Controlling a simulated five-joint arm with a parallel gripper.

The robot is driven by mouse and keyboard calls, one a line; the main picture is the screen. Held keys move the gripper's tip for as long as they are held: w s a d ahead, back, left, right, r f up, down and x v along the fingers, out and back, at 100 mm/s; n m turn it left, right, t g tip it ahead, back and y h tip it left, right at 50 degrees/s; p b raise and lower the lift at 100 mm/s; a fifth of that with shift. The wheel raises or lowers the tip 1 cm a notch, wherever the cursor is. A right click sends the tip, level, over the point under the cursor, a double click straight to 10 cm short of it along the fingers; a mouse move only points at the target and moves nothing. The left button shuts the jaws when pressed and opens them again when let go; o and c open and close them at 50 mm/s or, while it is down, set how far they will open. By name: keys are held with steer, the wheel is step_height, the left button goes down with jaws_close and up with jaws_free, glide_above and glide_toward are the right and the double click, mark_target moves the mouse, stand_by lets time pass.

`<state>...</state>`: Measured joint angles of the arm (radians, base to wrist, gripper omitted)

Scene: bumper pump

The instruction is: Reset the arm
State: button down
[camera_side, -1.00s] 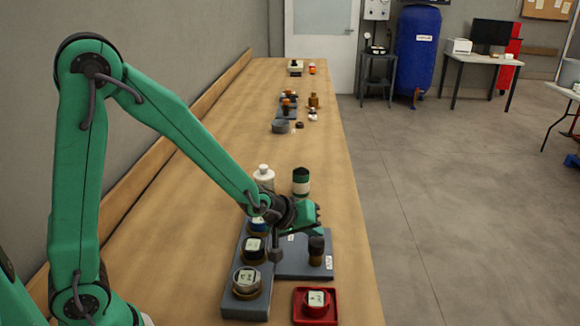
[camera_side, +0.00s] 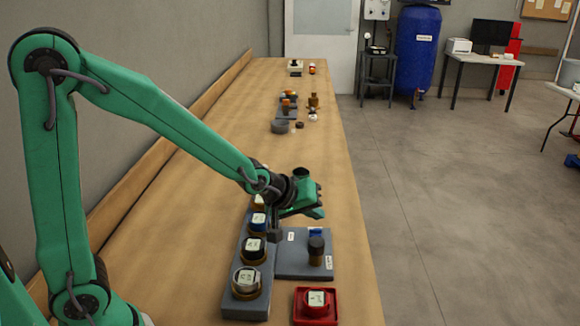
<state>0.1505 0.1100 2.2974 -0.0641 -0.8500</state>
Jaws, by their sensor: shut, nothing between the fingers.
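My gripper (camera_side: 316,211) is at the end of the green arm, shut and empty, above the far end of the grey plate. Its fingertips are small and partly hidden by its own green body. A dark bottle (camera_side: 316,252) stands upright on the grey plate (camera_side: 290,268), below and in front of the gripper, apart from it. A small blue piece (camera_side: 315,232) shows on the plate just under the gripper. To the left, a blue-grey rack (camera_side: 231,300) holds several round pieces with white display tops, the nearest one silver-rimmed (camera_side: 246,281).
Several small jars stand farther back near a grey round piece (camera_side: 280,126). The bench between is clear.

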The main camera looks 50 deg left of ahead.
stand_by(0.6)
steer(key=s+a+r+m+g, duration=0.1)
steer(key=s+a+r+m, duration=0.1)
steer(key=s, duration=0.5)
steer(key=s+a+r+m+g+y, duration=0.1)
steer(key=s+a+r+m, duration=0.1)
steer(key=s, duration=0.6)
steer(key=s+a+r+m+g, duration=0.1)
steer(key=s+a+r+m, duration=0.2)
steer(key=s, duration=0.5)
step_height(320, 180, up, 3)
steer(key=shift+f+m, duration=0.15)
steer(key=shift+m, duration=0.35)
stand_by(1.8)
steer(key=w+d+f+n+t, duration=0.1)
steer(key=w+d+f+n, duration=0.2)
steer(key=w, duration=0.8)
steer(key=w+d+f+n+t+h, duration=0.1)
steer(key=w+d+f+n+t, duration=0.1)
steer(key=w, duration=1)
steer(key=shift+d+f+n, duration=0.5)
steer(key=shift+d+n, duration=0.6)
steer(key=shift+n, duration=0.4)
